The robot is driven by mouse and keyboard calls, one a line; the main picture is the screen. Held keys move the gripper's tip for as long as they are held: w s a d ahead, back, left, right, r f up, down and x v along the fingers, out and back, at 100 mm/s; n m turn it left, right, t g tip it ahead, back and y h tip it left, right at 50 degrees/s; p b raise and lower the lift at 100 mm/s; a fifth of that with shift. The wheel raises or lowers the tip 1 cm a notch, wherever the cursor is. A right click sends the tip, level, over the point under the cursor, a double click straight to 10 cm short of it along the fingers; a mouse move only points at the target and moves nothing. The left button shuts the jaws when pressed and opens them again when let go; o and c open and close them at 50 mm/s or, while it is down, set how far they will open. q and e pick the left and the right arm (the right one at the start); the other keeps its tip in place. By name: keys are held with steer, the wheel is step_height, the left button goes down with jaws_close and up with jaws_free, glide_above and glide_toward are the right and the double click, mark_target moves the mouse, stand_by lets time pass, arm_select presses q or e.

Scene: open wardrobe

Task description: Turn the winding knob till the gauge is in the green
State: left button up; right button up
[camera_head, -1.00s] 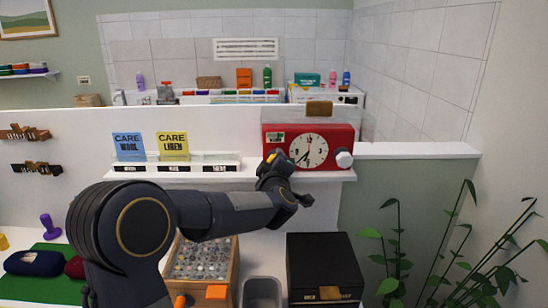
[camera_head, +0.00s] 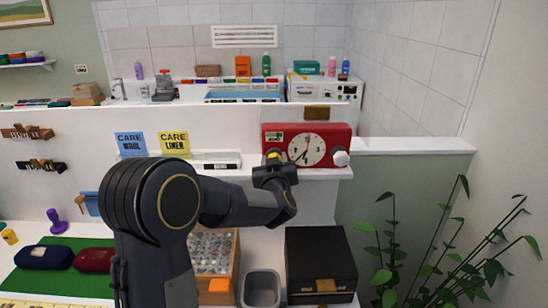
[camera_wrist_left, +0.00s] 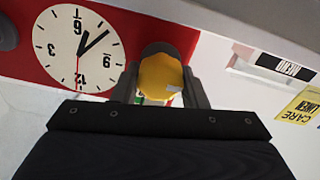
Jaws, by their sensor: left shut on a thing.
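The yellow winding knob (camera_head: 273,155) is at the box's lower left. In the left wrist view, which looks upside down, the yellow knob (camera_wrist_left: 161,77) sits between the two fingers of my left gripper (camera_wrist_left: 160,84), shut on it. My left gripper (camera_head: 274,163) shows from behind in the head view. A small gauge (camera_head: 275,139) with green is above the knob; its reading is too small to tell. My right gripper is not in view.
Blue (camera_head: 131,144) and yellow (camera_head: 174,144) care cards stand on the ledge to the left. A black box (camera_head: 320,258), a grey bin (camera_head: 262,289) and a wooden case (camera_head: 216,250) are below. A plant (camera_head: 390,250) stands at the right.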

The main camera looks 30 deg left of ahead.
arm_select(q)
steer(key=shift+f+m, duration=0.15)
steer(key=shift+m, duration=0.25)
steer(key=o, duration=1)
steer(key=b+v, duration=0.1)
steer(key=v, duration=0.7)
steer(key=shift+w+b, duration=0.1)
steer(key=shift+b, duration=0.2)
